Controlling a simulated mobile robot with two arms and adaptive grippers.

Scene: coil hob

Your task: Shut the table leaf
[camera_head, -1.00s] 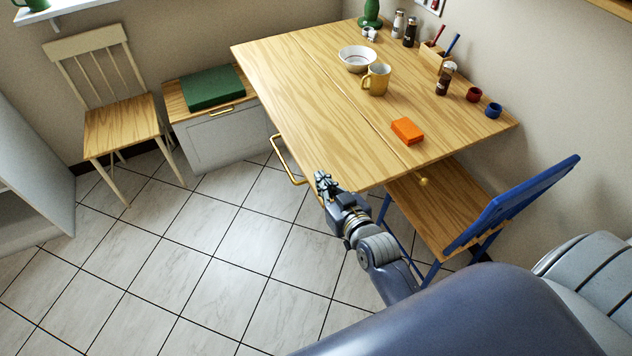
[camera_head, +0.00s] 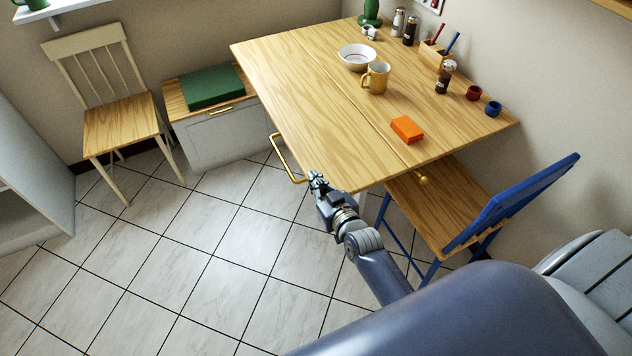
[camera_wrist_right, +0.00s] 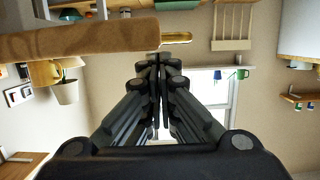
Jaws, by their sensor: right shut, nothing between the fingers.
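The wooden table leaf (camera_head: 300,100) is the left part of the table, raised level with the fixed top (camera_head: 440,115), with a seam between them. A brass bar handle (camera_head: 283,160) sits on the leaf's left edge. My right gripper (camera_head: 314,177) is shut and empty at the leaf's front left corner, close to the handle's near end. I cannot tell whether it touches. In the right wrist view the shut fingers (camera_wrist_right: 160,58) point toward the leaf's edge (camera_wrist_right: 80,40) and the brass handle (camera_wrist_right: 176,38). My left gripper is not in view.
A bowl (camera_head: 357,58), yellow mug (camera_head: 376,78) and orange block (camera_head: 407,129) stand on the fixed top; the leaf is bare. A blue chair (camera_head: 515,200) is at the table's right front. A bench (camera_head: 222,135) stands behind the leaf.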

